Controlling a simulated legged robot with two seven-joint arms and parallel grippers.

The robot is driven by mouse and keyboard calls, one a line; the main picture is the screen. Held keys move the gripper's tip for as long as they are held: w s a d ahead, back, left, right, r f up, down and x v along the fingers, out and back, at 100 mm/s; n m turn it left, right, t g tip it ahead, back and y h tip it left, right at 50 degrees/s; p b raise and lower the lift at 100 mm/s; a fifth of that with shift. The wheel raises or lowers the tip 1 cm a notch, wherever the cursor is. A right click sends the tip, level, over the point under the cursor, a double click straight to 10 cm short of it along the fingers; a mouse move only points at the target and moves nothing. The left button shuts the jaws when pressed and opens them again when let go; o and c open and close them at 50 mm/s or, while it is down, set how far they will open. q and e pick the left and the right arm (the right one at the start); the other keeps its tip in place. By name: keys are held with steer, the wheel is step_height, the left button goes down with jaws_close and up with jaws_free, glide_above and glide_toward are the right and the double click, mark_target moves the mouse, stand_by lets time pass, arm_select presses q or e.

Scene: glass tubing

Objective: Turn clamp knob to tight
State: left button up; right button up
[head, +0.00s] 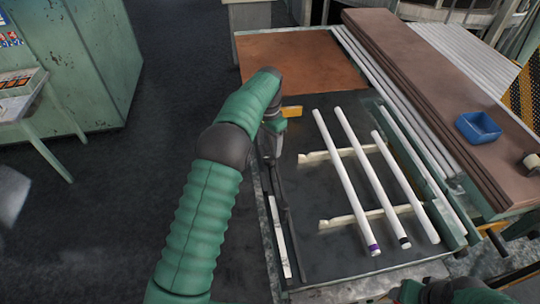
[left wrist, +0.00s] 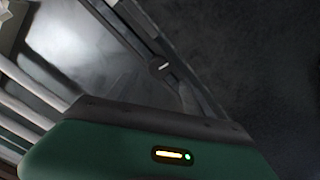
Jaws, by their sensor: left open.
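A dark round knob with a short pale mark on its face (left wrist: 161,67) shows in the left wrist view. It sits on a dark bar and looks like the clamp knob. In the head view I cannot make the knob out; my left arm covers that part of the bench's left side. My left gripper (head: 270,140) is open, pointing down over the left edge of the dark work surface. Its fingertips are hard to see, and I see no contact with the knob.
White tubes (head: 347,180) lie across two pale rails (head: 370,217) on the work surface. A brown board (head: 300,58) lies behind. A blue bin (head: 478,127) stands at right. Open floor lies left.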

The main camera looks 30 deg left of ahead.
mark_target(269, 157)
arm_select(q)
steer(key=f, duration=0.5)
steer(key=shift+a, duration=0.35)
steer(key=shift+s+d+f, duration=0.15)
steer(key=shift+d, duration=0.65)
steer(key=shift+a+f, duration=0.15)
steer(key=shift+a, duration=0.35)
steer(key=c, duration=0.9)
jaws_close()
steer(key=shift+d, duration=0.15)
